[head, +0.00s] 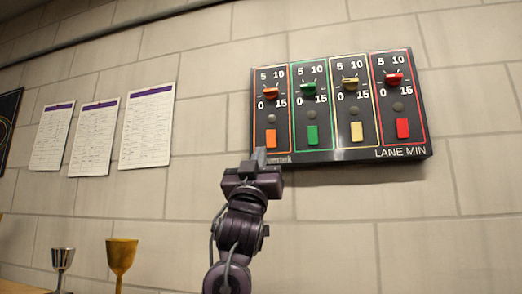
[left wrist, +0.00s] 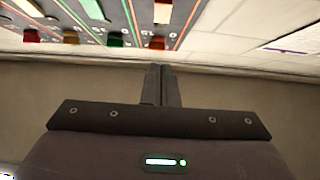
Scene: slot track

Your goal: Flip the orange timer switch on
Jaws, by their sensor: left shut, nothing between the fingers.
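The orange timer switch (head: 271,138) is a small upright rocker at the bottom of the leftmost, orange-outlined column of a black wall panel (head: 340,155). I cannot tell which way it is tipped. The orange knob (head: 271,92) sits above it. My left gripper (head: 259,156) is shut and empty, its tips just below and left of the switch, in front of the panel's lower left corner. In the left wrist view, the shut fingers (left wrist: 160,72) point toward the panel, with an orange rocker (left wrist: 162,12) at the top. My right gripper is out of view.
Green (head: 312,135), yellow (head: 357,132) and red (head: 403,128) switches stand to the right, each under its own knob. Papers (head: 147,130) hang on the wall at left. A silver cup (head: 62,260) and a gold cup (head: 121,255) stand at lower left.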

